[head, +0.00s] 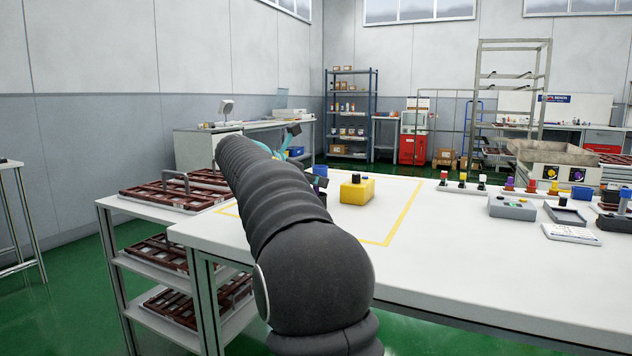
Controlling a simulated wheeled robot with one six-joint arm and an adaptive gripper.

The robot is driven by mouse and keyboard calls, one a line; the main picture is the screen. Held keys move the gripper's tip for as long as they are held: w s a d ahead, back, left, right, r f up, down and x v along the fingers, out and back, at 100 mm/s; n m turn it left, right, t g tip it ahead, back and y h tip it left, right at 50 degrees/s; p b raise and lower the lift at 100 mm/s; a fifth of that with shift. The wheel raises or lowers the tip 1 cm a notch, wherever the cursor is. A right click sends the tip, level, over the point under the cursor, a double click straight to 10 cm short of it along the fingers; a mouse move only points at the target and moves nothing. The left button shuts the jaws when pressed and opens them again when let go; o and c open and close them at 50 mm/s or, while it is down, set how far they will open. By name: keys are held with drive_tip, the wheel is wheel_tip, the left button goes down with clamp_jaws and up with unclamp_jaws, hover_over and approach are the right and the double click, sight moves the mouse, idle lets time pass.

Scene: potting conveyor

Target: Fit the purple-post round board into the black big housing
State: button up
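My dark ribbed arm fills the middle of the head view and hides much behind it. What looks like part of my gripper (318,184) shows as a small dark shape past the arm, left of a yellow block; its fingers are not clear. A small blue or purple piece (320,170) shows just above it; I cannot tell whether it is held. A small purple-topped piece (510,184) stands in the row at the table's back right, possibly a purple-post board. A black housing-like block (614,223) sits at the right edge, partly cut off; I cannot tell its size class.
The yellow block (357,192) with dark and blue tops stands inside a yellow-taped area of the white table (420,250). A grey box (512,208) and dark square frame (565,214) sit at right. Racked brown trays (175,197) stand left. The table's middle is clear.

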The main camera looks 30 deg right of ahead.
drive_tip(key=shift+o, duration=1.3)
wheel_tip(320, 180, up, 5)
drive_tip(key=p, duration=0.5)
drive_tip(key=shift+f, duration=0.15)
drive_tip(key=shift+r, duration=1.15)
